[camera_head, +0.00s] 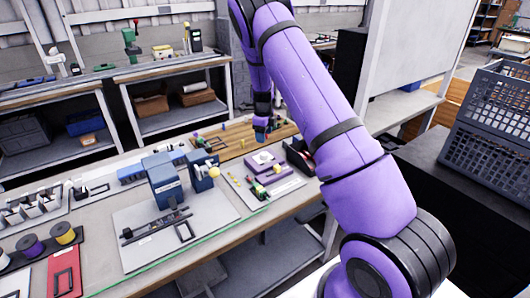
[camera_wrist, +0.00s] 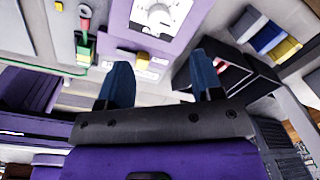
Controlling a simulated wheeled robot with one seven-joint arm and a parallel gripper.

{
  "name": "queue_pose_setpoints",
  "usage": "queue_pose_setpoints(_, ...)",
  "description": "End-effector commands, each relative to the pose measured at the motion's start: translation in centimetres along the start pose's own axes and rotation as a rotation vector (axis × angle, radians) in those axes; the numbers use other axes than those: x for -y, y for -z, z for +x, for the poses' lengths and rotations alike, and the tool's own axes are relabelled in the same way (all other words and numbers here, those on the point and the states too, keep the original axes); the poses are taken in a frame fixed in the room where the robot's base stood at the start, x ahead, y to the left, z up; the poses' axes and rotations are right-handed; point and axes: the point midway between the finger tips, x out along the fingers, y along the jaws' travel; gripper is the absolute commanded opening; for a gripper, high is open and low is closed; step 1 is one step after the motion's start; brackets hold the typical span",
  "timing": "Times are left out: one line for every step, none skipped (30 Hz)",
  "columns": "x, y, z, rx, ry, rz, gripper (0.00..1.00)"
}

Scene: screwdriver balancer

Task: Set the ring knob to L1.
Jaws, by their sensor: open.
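A purple box (camera_head: 252,168) stands on the workbench, with a round white dial (camera_head: 263,157) on its top. This dial seems to be the ring knob. In the wrist view the dial (camera_wrist: 158,14) sits at the top edge, partly cut off, on the purple panel (camera_wrist: 186,22), with a scale around it. I cannot read its setting or find L1. My gripper (camera_wrist: 160,62) has its two blue fingers apart with nothing between them. In the head view my gripper (camera_head: 261,133) hangs beyond the purple box, apart from it.
Blue machine blocks (camera_head: 165,182) stand to the left. A wooden board (camera_head: 235,140) lies behind.

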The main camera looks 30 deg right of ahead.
Motion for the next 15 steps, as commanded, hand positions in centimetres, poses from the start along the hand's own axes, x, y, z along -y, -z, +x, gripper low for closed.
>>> queue_pose_setpoints(0.0,0.1,0.7,-0.001,-0.002,0.000,0.60)
queue_pose_setpoints(0.0,0.1,1.2,-0.001,-0.002,-0.001,0.60)
queue_pose_setpoints(-0.1,0.1,1.9,-0.002,-0.002,-0.001,0.60)
queue_pose_setpoints(-0.1,0.1,2.4,-0.002,-0.003,-0.002,0.60)
queue_pose_setpoints(-0.1,0.1,3.0,-0.002,-0.002,-0.002,0.60)
queue_pose_setpoints(0.0,0.1,3.7,-0.002,-0.002,-0.002,0.60)
queue_pose_setpoints(-0.1,0.1,4.3,-0.002,-0.002,-0.001,0.60)
queue_pose_setpoints(-0.1,0.1,4.8,-0.002,-0.003,-0.001,0.60)
queue_pose_setpoints(-0.1,0.1,5.5,-0.002,-0.002,-0.002,0.60)
queue_pose_setpoints(-0.1,0.1,6.0,-0.002,-0.002,-0.002,0.60)
queue_pose_setpoints(-0.1,0.1,6.5,-0.002,-0.002,-0.002,0.60)
queue_pose_setpoints(-0.1,0.1,7.0,-0.002,-0.002,-0.002,0.60)
queue_pose_setpoints(-0.1,0.1,7.5,-0.001,-0.002,-0.002,0.60)
queue_pose_setpoints(-0.1,0.1,7.8,-0.001,-0.002,-0.003,0.60)
queue_pose_setpoints(-0.1,0.0,8.3,-0.001,-0.001,-0.003,0.60)
